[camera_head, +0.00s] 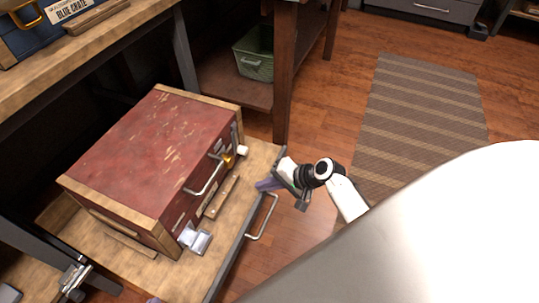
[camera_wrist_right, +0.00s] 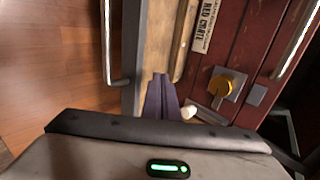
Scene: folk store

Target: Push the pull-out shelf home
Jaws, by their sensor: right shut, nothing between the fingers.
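The pull-out shelf (camera_head: 262,158) is a light wooden board, standing out from under the workbench. Its grey front edge carries a metal bar handle (camera_head: 270,218), which also shows in the right wrist view (camera_wrist_right: 107,45). A red wooden crate (camera_head: 150,145) with metal latches sits on the shelf. My right gripper (camera_head: 261,185) is shut and empty, its purple fingers at the shelf's front edge, beyond the handle. The fingers (camera_wrist_right: 160,78) also show in the right wrist view; I cannot tell if they touch. A purple tip at the bottom edge looks like my left gripper (camera_head: 154,300).
The workbench top (camera_head: 110,38) overhangs the shelf's back, with a blue crate (camera_head: 50,22) on it. A green basket (camera_head: 254,58) stands on a low shelf behind a dark table leg (camera_head: 285,75). A striped rug (camera_head: 415,105) lies on open floor at right.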

